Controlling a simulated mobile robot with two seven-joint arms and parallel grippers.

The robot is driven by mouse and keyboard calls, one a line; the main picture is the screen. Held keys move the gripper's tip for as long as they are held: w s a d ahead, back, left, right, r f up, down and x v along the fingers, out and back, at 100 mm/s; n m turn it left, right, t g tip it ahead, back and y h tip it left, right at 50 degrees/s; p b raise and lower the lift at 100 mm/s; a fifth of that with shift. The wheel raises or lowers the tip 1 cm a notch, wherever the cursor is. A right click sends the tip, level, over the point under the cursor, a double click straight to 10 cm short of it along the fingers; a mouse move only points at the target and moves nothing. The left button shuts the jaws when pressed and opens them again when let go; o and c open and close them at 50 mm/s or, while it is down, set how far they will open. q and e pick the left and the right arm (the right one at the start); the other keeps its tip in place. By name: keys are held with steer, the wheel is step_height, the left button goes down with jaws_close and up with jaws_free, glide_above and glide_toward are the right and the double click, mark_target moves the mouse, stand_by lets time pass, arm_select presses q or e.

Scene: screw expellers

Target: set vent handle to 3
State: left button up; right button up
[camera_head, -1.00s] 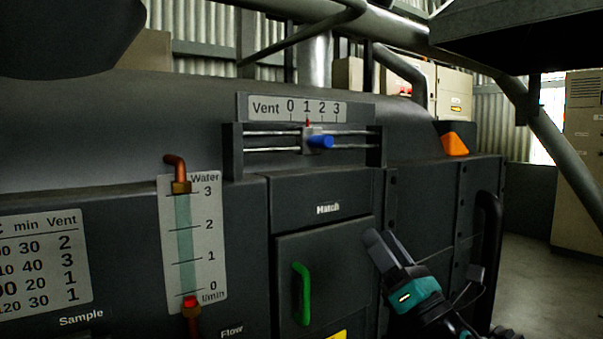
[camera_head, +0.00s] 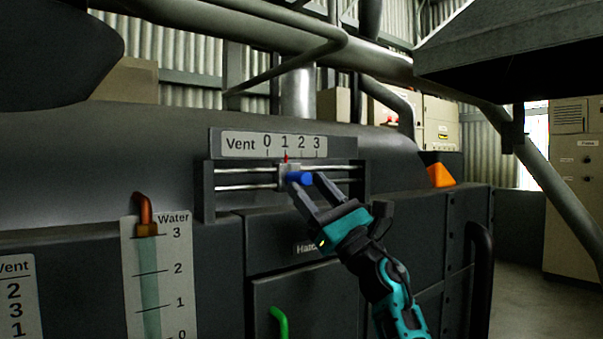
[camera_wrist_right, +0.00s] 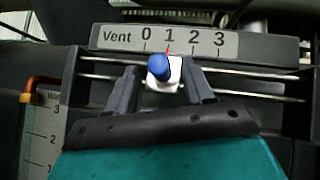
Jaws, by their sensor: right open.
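The vent handle is a blue knob (camera_head: 299,178) on a pale slider block that rides on two metal rails (camera_head: 245,179). Its red pointer stands at 1 on the Vent scale plate (camera_head: 273,145), which reads 0 to 3. My right gripper (camera_head: 310,187) is open at the handle. In the right wrist view the blue knob (camera_wrist_right: 159,64) and its white block lie between the two spread fingers (camera_wrist_right: 160,85), with a gap visible on either side. My left gripper is not in view.
A water gauge (camera_head: 150,285) with a copper pipe is at the lower left. A green hatch handle (camera_head: 279,322) is below the rails. An orange part (camera_head: 440,175) sits to the right. A dark hood (camera_head: 510,60) hangs at the upper right.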

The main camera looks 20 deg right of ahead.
mark_target(302, 179)
steer(key=shift+x, duration=1.55)
jaws_close()
